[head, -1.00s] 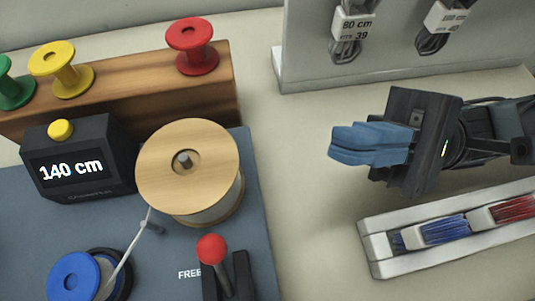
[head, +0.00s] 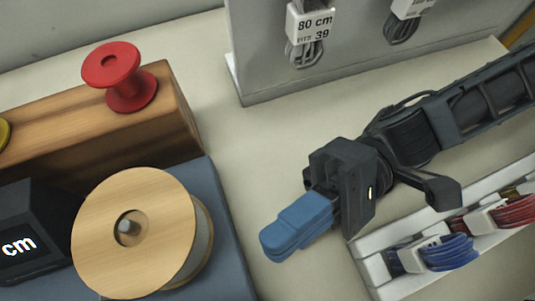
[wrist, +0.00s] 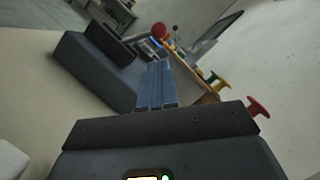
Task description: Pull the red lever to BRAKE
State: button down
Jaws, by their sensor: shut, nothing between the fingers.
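The red lever is out of the head view now, below its lower edge. In the wrist view a small red ball (wrist: 160,31), which looks like the lever's knob, shows beyond my fingertips, near a dark block. Whether the lever stands at BRAKE or FREE cannot be read. My gripper (head: 283,237) has blue fingers shut together with nothing held. It is over the pale table, right of the grey base (head: 228,250), its fingers pointing down-left. It also shows in the wrist view (wrist: 156,85), apart from the ball.
A wooden reel (head: 108,260) stands on the base, left of my gripper. Behind it is a wooden rack (head: 180,110) with a red spool (head: 112,65). A white tray (head: 375,283) of lace bundles lies close right of my gripper. A grey panel (head: 260,60) stands behind.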

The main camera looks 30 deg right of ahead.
jog(key=x, duration=0.8)
jog(key=shift+d, duration=0.1)
jog(key=shift+r+p, duration=0.1)
jog(key=shift+p, duration=0.35)
